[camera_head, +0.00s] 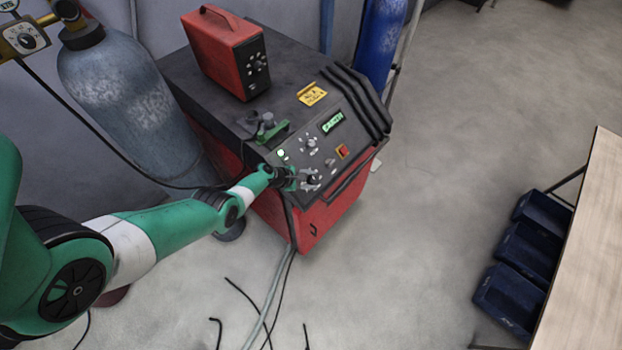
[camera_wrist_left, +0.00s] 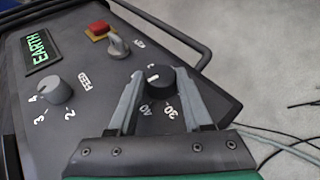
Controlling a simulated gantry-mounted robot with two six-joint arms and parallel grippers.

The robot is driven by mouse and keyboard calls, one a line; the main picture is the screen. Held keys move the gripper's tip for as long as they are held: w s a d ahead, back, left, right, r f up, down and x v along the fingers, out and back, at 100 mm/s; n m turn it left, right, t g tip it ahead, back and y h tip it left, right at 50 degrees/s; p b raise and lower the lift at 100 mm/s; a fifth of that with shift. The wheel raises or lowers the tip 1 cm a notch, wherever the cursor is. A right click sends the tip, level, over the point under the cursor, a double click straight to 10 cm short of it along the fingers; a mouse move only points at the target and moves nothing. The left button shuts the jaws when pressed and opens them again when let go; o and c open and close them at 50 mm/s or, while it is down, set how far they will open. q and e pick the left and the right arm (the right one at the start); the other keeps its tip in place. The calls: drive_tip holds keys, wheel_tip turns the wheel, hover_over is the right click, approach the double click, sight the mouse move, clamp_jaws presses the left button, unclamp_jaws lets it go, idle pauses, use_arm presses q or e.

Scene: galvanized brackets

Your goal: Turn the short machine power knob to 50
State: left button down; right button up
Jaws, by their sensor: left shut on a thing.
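The short machine (camera_head: 325,215) is a red cabinet with a dark sloping panel. Its black power knob (camera_wrist_left: 160,77) is in the middle of the left wrist view, with a white mark on its top and the numbers 30 and 40 beside it. It also shows low on the panel in the head view (camera_head: 312,179). My left gripper (camera_wrist_left: 160,73) is shut on this knob, one grey finger on each side. In the head view my left gripper (camera_head: 298,179) reaches the panel from the left. Part of the number scale is hidden by the fingers. My right gripper is not in view.
A grey feed knob (camera_wrist_left: 55,90), a grey switch (camera_wrist_left: 117,46) and a red button (camera_wrist_left: 98,29) share the panel. A red case (camera_head: 225,55) stands on top. A grey gas cylinder (camera_head: 125,95) stands left.

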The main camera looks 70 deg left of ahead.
use_arm(q)
drive_tip(key=shift+w+a+f+m+g+h+b, duration=0.1)
drive_tip(key=shift+a+m+g+h+b, duration=0.1)
drive_tip(key=shift+m+g+h+b, duration=0.7)
drive_tip(key=shift+m+h+b, duration=0.3)
drive_tip(key=shift+h+b, duration=0.1)
drive_tip(key=shift+b, duration=0.25)
drive_tip(key=shift+c, duration=1.7)
unclamp_jaws()
drive_tip(key=shift+r, duration=0.25)
